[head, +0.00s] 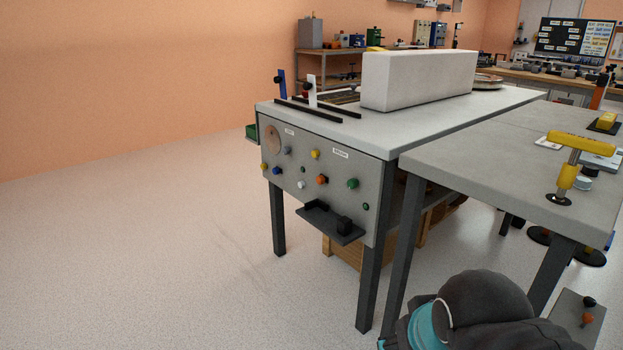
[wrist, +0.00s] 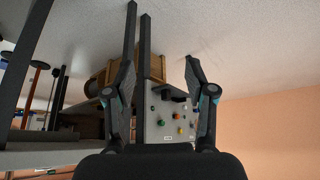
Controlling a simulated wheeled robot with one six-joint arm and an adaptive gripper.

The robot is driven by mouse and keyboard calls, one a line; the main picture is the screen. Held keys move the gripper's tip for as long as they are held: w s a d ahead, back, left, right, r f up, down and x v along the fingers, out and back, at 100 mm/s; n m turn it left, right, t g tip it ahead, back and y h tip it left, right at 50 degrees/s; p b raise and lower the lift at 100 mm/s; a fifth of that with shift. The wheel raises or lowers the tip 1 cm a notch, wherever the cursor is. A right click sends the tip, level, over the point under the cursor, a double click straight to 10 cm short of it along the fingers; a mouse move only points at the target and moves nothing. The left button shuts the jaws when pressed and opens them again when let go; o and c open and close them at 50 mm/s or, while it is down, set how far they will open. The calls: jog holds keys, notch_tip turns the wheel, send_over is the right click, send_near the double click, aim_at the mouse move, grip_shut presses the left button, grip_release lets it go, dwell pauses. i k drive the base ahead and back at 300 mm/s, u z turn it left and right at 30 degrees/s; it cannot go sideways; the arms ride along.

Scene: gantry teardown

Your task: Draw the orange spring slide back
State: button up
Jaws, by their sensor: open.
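A round orange knob (head: 321,180) sits on the grey front panel (head: 335,212) of the gantry table, among several other coloured knobs. Another orange part (head: 587,319) is on a grey plate at the lower right of the head view. I cannot tell for certain which one is the spring slide. My gripper (wrist: 160,78) is open and empty in the wrist view, its fingers well apart. The same panel (wrist: 155,130) shows upside down between and beyond the fingers, some distance away. My gripper touches nothing that I can see.
The gantry table (head: 430,118) carries a long pale block (head: 418,82). A grey table (head: 480,170) with a yellow-handled clamp (head: 580,143) stands close at right. A black ledge (head: 329,224) juts from the panel. The floor at left is clear.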

aim_at(321, 179)
jog(key=z, duration=0.1)
jog(key=k, duration=0.3)
jog(key=u, duration=0.8)
jog(key=i, duration=0.75)
jog(key=u, duration=0.35)
